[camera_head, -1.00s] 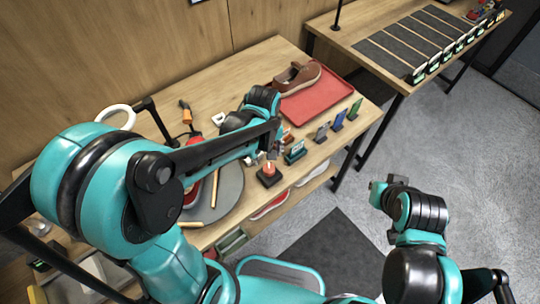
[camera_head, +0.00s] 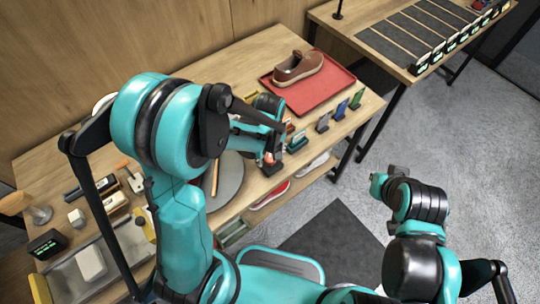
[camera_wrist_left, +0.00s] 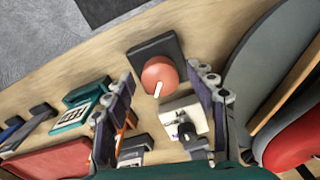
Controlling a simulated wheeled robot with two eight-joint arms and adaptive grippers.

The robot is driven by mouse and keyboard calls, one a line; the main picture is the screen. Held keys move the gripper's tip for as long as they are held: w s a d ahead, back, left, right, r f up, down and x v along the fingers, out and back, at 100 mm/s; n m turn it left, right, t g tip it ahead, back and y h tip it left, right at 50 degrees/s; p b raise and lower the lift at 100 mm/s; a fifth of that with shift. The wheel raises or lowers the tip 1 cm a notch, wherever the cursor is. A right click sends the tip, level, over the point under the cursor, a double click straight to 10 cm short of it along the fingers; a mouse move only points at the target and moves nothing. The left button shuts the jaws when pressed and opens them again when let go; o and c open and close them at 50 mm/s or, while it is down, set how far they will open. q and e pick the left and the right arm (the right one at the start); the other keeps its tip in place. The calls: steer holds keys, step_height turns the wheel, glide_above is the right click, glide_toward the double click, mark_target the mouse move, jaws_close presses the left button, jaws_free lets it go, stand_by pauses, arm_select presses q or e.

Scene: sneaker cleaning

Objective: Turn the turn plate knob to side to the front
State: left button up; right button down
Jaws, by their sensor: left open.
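The knob (camera_wrist_left: 160,72) is a red dome with a white mark, on a square black base (camera_wrist_left: 150,48). In the left wrist view it sits between the spread fingers of my left gripper (camera_wrist_left: 165,85), which is open; I cannot tell whether they touch it. The white mark slants toward the lower left of that view. In the head view my left gripper (camera_head: 270,148) hangs over the knob base (camera_head: 271,167) and partly hides it. The grey round turn plate (camera_head: 232,183) lies beside it, partly behind my arm. My right gripper (camera_head: 378,182) is off the table, its jaws unclear.
Several small coloured stands (camera_head: 340,109) line the table's front edge near the knob. A brown shoe (camera_head: 299,66) lies on a red tray (camera_head: 316,88). A white card or block (camera_wrist_left: 190,115) lies close to the gripper. The plate carries a wooden stick (camera_head: 214,180).

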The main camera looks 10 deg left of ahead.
arm_select(q)
steer(key=shift+c, duration=0.2)
steer(key=c, duration=1.1)
steer(key=shift+m, duration=0.3)
steer(key=m+b, duration=0.1)
steer(key=m, duration=0.3)
steer(key=m+b, duration=0.1)
steer(key=m, duration=0.4)
steer(key=shift+m, duration=0.4)
steer(key=o, duration=1.1)
